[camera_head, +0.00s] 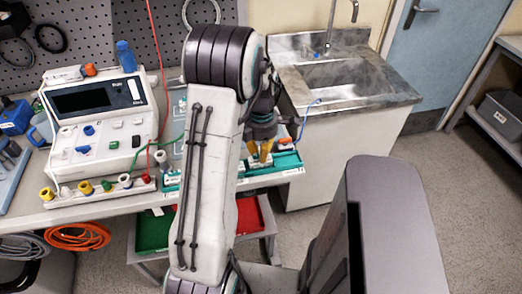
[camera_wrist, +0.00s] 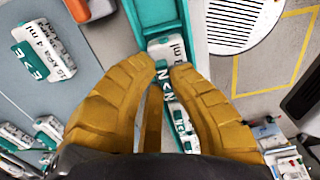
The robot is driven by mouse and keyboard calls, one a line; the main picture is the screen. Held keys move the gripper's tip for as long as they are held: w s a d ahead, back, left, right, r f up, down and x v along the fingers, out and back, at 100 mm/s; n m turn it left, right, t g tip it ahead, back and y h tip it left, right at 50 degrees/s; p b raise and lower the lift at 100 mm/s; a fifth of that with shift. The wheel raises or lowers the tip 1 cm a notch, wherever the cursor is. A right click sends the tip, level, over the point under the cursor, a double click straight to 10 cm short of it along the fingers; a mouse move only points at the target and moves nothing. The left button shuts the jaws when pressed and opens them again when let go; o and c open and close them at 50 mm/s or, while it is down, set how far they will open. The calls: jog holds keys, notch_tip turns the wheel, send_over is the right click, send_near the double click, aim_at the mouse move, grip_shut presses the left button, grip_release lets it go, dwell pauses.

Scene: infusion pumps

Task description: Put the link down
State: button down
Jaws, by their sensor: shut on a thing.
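My gripper (camera_head: 262,156) points down over the teal tray (camera_head: 290,161) at the right end of the bench, partly behind my arm. I cannot tell whether the link touches the tray floor. Its near end is hidden by the fingers.
A white pump unit (camera_head: 100,112) with coloured knobs stands left on the bench. A red cable (camera_head: 156,60) hangs near it. Other white lettered pieces (camera_wrist: 45,48) lie left in the wrist view. A sink (camera_head: 345,80) stands right; red and green bins (camera_head: 152,232) are below.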

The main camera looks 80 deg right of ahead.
jog(key=shift+f, duration=0.4)
jog(key=shift+f, duration=0.1)
jog(key=c, duration=1.3)
grip_release()
jog(key=shift+c, duration=0.2)
notch_tip(320, 180, up, 12)
jog(key=b, duration=0.2)
